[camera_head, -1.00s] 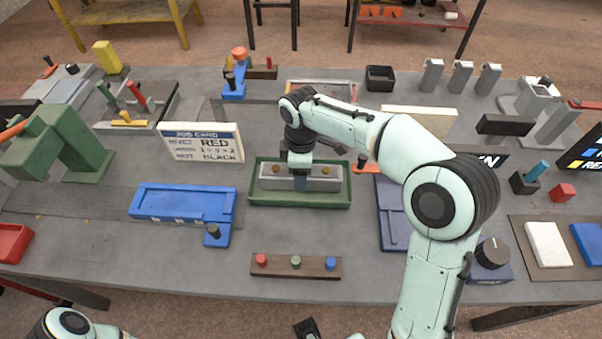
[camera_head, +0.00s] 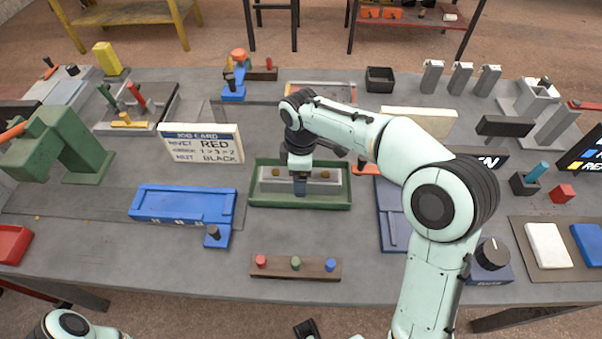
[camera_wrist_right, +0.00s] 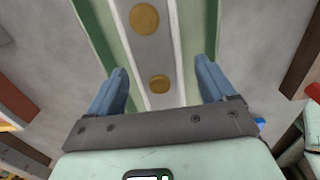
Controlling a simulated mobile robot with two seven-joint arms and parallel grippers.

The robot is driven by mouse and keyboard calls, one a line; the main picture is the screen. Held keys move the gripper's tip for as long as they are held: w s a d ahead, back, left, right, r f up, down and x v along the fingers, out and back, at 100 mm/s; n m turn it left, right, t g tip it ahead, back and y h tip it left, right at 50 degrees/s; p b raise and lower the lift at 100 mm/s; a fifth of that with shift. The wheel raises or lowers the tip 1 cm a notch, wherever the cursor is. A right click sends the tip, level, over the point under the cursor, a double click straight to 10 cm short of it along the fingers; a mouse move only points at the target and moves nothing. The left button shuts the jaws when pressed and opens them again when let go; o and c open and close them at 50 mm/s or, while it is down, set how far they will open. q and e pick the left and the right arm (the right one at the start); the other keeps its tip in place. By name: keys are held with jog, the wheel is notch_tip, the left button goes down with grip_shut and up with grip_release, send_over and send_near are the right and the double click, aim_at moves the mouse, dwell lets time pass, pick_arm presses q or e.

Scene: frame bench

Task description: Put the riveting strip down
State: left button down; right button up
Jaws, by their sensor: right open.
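The riveting strip (camera_head: 322,182) is a grey bar with two round brass-coloured spots on top. It lies lengthwise inside the green tray (camera_head: 268,202) at the middle of the bench. The strip also shows in the right wrist view (camera_wrist_right: 152,52), running away between the fingers. My right gripper (camera_head: 300,188) is over the strip's middle, pointing down. In the right wrist view, its blue fingers (camera_wrist_right: 160,75) stand apart on either side of the strip, with gaps between. Only a part of my left arm shows at the lower left; its gripper is out of view.
A job card (camera_head: 202,143) stands behind and left of the tray. A blue fixture (camera_head: 150,203) lies to the left, a dark blue plate (camera_head: 392,225) to the right. A wooden block with coloured pegs (camera_head: 295,274) sits in front. Bare bench lies between tray and peg block.

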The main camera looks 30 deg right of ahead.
notch_tip(320, 180, up, 12)
jog(key=p, duration=0.2)
jog(key=shift+f, duration=0.2)
dwell(0.3)
